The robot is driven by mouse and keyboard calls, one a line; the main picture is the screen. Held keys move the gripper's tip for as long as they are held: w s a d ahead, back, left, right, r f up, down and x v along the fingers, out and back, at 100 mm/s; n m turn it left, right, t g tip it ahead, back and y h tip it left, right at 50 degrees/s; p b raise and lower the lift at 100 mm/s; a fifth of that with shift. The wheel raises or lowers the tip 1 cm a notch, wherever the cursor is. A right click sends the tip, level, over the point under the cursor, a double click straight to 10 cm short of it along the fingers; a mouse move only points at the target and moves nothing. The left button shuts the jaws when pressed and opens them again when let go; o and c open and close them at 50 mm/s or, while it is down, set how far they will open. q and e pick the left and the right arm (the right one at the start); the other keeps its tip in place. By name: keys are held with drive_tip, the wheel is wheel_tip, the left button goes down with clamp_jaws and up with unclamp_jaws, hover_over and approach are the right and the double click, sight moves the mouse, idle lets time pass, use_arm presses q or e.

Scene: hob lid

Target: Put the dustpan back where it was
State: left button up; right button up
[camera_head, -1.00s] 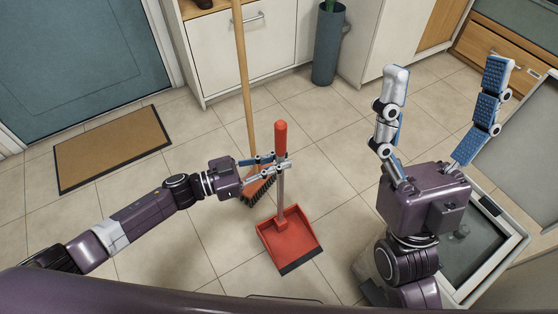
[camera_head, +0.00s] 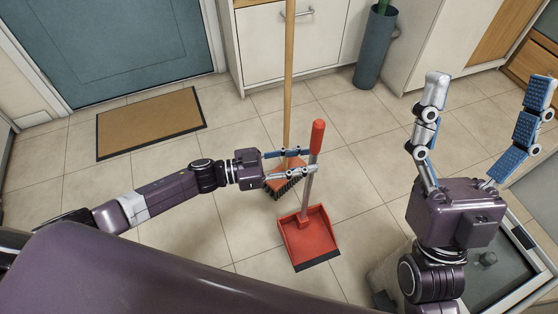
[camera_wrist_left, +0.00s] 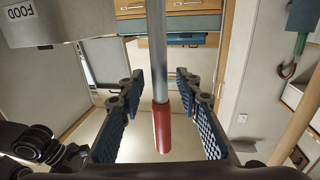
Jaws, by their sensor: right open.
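The dustpan (camera_head: 307,235) has a red pan resting on the floor and a long grey shaft with a red grip, leaning slightly right. Its handle also shows in the left wrist view (camera_wrist_left: 160,70). My left gripper (camera_head: 316,160) is around the upper shaft, just below the red grip, with the shaft near its fingertips. The left wrist view shows gaps between the shaft and both fingers, so this gripper is open. My right gripper (camera_head: 488,84) is raised, wide open and empty, to the right of the dustpan.
A broom (camera_head: 288,90) with a wooden stick and orange head stands just behind my left fingers. A doormat (camera_head: 152,123) lies at left. A blue-grey umbrella stand (camera_head: 375,50) and a white cabinet (camera_head: 265,45) are behind.

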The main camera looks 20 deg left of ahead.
use_arm(q)
drive_tip(key=p+v, duration=0.1)
drive_tip(key=v, duration=0.9)
drive_tip(key=shift+p, duration=0.3)
use_arm(e)
drive_tip(key=w+a+f+g+h, duration=0.1)
drive_tip(key=w+f+g, duration=0.3)
drive_tip(key=w, duration=0.3)
drive_tip(key=shift+w+a+f+g+h, duration=0.15)
drive_tip(key=shift+f+g+h, duration=0.2)
drive_tip(key=shift+f, duration=0.55)
use_arm(q)
drive_tip(key=shift+s+r, duration=0.1)
drive_tip(key=shift+r, duration=0.05)
use_arm(e)
drive_tip(key=shift+c, duration=0.3)
